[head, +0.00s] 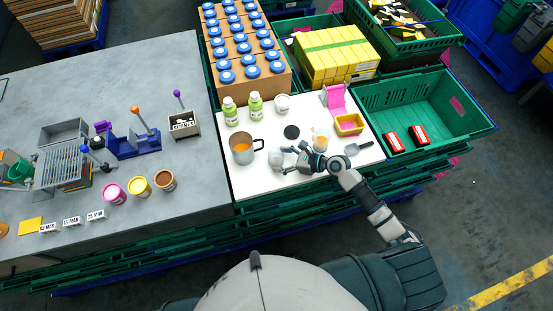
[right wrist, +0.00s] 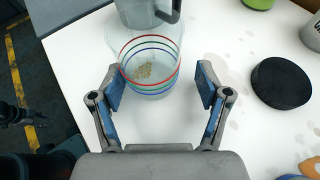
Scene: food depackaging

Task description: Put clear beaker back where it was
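The clear beaker (right wrist: 150,66), with red, blue and green rings, stands upright on the white tabletop; a few tan grains show at its bottom. In the head view the beaker (head: 275,158) is just right of the grey mug. My right gripper (head: 292,161) is at its right side. In the right wrist view my right gripper (right wrist: 158,88) is open, its blue-padded fingers apart and the beaker just ahead of and partly between the tips. Nothing is gripped. My left gripper is not in view.
The grey mug (head: 241,149) with orange contents stands close behind the beaker in the wrist view. A black disc (head: 291,132), green bottles (head: 231,112), a yellow tray (head: 349,125) and a grey scoop (head: 358,148) are nearby. The white table's front left is clear.

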